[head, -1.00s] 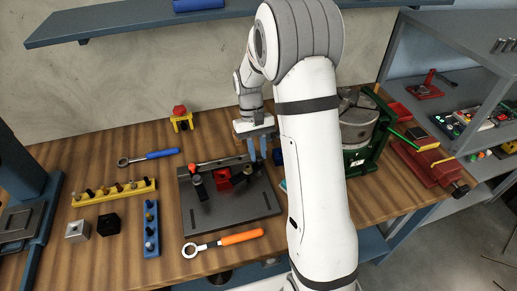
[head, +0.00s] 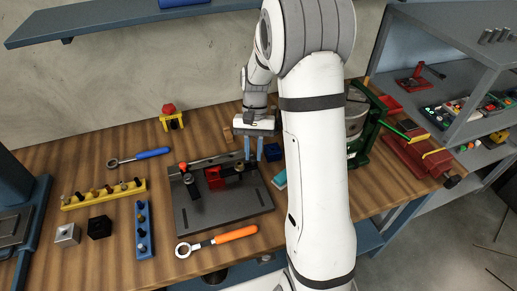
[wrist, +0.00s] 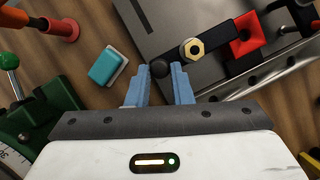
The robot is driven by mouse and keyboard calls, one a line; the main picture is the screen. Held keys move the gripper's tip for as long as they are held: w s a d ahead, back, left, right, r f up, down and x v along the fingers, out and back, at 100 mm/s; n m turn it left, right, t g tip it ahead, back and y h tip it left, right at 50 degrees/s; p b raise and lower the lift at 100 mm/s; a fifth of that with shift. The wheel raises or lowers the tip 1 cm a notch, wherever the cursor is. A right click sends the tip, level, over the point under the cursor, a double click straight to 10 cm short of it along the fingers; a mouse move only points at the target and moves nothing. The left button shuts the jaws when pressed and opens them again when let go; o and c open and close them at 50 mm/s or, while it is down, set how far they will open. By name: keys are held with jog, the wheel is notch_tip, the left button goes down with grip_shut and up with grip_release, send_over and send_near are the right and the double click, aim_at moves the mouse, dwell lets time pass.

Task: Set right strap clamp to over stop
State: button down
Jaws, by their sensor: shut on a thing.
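The dark fixture plate (head: 220,207) lies on the bench in the head view, with a red block (head: 214,178) near its back edge. My gripper (head: 253,156) points down at the plate's back right and is shut on this knob. The left strap clamp (head: 190,183) stands left of the red block. The stop cannot be told clearly.
An orange-handled wrench (head: 217,241) lies in front. My arm hides some bench.

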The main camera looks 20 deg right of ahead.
jog(key=shift+s+a+f, duration=0.1)
jog(key=shift+s+f, duration=0.05)
jog(key=shift+s, duration=0.1)
jog(key=c, duration=1.6)
grip_release()
jog(key=shift+o, duration=0.2)
jog(key=shift+w, duration=0.1)
jog(key=v, duration=0.8)
jog(key=shift+b, duration=0.45)
jog(key=s+a+r+n+t+h, duration=0.1)
jog(key=s+r+n+t, duration=0.1)
jog(key=s, duration=0.8)
jog(key=s+a+r+n+t, duration=0.2)
jog(key=s+r+t, duration=0.2)
jog(key=s, duration=0.6)
jog(key=shift+s+a+n+t+h, duration=0.15)
jog(key=shift+s+n+t+h, duration=0.2)
jog(key=shift+t, duration=0.25)
